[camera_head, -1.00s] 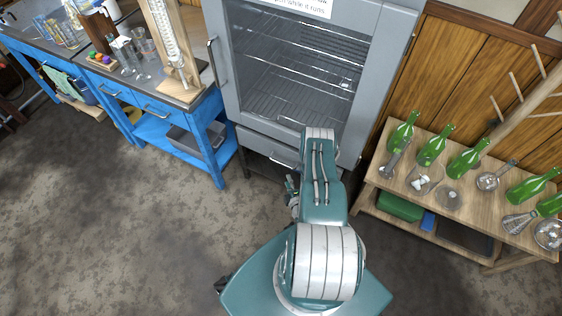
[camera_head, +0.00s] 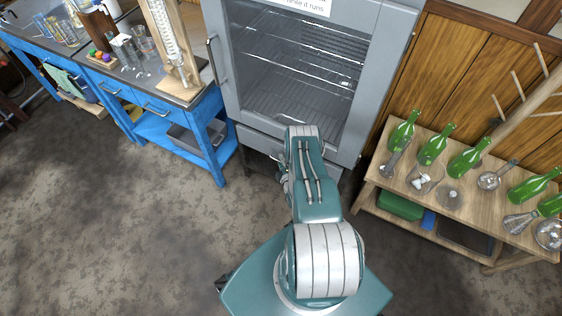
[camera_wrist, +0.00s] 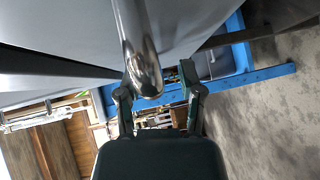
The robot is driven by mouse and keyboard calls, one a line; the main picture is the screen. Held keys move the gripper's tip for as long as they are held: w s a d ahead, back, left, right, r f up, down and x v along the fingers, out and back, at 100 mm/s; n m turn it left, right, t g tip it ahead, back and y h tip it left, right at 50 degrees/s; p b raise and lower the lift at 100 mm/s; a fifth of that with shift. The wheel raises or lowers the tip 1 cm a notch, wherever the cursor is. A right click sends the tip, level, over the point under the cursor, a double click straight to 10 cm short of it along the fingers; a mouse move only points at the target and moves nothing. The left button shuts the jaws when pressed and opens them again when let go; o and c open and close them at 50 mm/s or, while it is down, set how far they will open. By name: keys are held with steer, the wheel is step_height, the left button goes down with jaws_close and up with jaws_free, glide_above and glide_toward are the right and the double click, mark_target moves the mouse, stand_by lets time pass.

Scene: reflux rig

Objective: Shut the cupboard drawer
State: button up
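The grey cupboard (camera_head: 228,75) with a glass door stands straight ahead in the head view. Its drawer (camera_head: 256,141) is the low grey front below the door, partly hidden by my arm. I cannot tell exactly how far the drawer stands out. In the wrist view a shiny metal bar handle (camera_wrist: 136,40) runs down from the top, close to the camera, beside a grey panel (camera_wrist: 70,25). My gripper (camera_wrist: 158,92) has its two fingers spread, with the bar's lower end showing between them. I cannot tell whether it touches. In the head view the gripper is mostly hidden.
A blue bench (camera_head: 205,150) with glassware stands left of the cupboard; its blue frame also shows in the wrist view (camera_wrist: 245,78). A wooden table (camera_head: 400,178) with green bottles stands at the right. The floor (camera_head: 120,220) at the left front is clear.

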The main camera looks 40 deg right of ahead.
steer(key=shift+a, duration=0.1)
jaws_close()
steer(key=shift+w+d, duration=0.35)
steer(key=shift+d, duration=0.5)
steer(key=shift+w+d, duration=0.3)
steer(key=shift+d, duration=0.55)
steer(key=shift+o, duration=1.3)
jaws_free()
steer(key=shift+d, duration=0.1)
